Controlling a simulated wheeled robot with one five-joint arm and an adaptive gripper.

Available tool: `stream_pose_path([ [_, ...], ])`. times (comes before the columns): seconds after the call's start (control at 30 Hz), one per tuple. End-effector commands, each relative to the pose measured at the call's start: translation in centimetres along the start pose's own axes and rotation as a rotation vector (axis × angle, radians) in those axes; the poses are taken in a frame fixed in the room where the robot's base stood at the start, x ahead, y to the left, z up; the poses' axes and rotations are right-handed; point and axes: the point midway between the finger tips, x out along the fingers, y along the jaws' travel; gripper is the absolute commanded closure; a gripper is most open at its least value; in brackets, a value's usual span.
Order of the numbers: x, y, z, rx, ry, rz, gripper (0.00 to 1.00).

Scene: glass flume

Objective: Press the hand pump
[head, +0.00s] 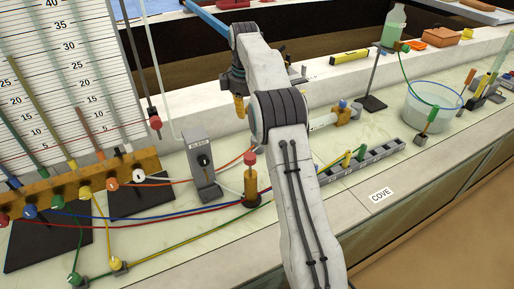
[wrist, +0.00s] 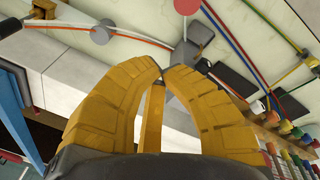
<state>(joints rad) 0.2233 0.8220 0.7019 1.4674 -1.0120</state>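The hand pump (head: 250,180) appears to be the short brass body with a red knob on top, standing upright on the pale bench with hoses at its base. Its red knob (wrist: 187,5) is cut off by the top edge of the wrist view. My gripper (head: 239,114) points down, higher than the bench and farther back than the pump in the head view. In the wrist view its yellow fingers (wrist: 163,71) come together at the tips, with nothing held between them. The gripper and pump are apart.
A grey box with a black knob (head: 203,168) stands just left of the pump. Coloured hoses cross the bench to a brass manifold (head: 80,186) below a scale board (head: 65,75). A grey rack (head: 360,163) and clear tub (head: 433,105) are at right.

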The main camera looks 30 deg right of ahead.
Motion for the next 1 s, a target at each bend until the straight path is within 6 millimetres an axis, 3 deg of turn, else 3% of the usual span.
stream_pose_path([
  [0.13, -1.5, -0.5, 0.3, -0.201, -0.009, -0.018, 1.0],
  [0.5, -1.7, -2.9, 1.8, -0.608, -0.036, -0.137, 1.0],
  [1.0, -1.8, -3.1, 1.9, -0.779, -0.026, -0.153, 1.0],
])
